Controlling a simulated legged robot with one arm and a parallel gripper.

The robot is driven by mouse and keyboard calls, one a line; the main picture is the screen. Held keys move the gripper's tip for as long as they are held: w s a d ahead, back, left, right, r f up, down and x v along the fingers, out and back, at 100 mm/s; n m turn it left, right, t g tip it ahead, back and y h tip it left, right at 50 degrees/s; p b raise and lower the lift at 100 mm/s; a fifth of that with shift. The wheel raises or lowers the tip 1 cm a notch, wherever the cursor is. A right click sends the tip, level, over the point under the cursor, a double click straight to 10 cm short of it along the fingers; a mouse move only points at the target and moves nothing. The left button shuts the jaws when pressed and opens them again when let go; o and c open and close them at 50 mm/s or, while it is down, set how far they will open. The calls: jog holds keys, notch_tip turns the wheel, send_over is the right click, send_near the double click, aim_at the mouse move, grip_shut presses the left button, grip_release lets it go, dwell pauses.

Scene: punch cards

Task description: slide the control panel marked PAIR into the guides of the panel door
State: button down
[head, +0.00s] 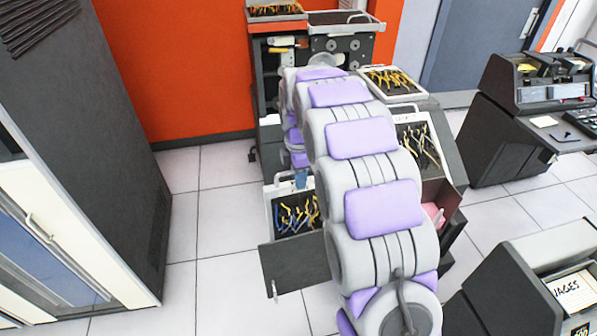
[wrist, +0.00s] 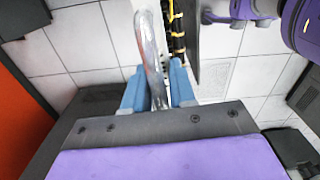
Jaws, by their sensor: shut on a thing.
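A white-framed panel with yellow and blue wires (head: 275,222) stands left of my arm in the head view; no marking on it is readable. My gripper (wrist: 158,92) is shut on a silver curved handle (wrist: 149,45). In the head view a blue finger of my gripper (head: 301,179) shows at the top of this panel. A dark grey door-like plate (head: 300,262) with a small handle is just below the panel. My arm hides part of both, and I cannot tell whether the panel touches any guides.
A tall grey cabinet (head: 85,130) stands left. Other machines (head: 530,105) stand right. White floor (head: 215,225) is free at left.

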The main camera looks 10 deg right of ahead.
aim_at(300, 219)
jog(key=shift+f, duration=0.4)
jog(key=shift+d+p, duration=0.1)
jog(key=shift+p, duration=0.3)
dwell(0.9)
jog(key=shift+f, duration=0.15)
jog(key=shift+f, duration=2.05)
jog(key=shift+f, duration=7.05)
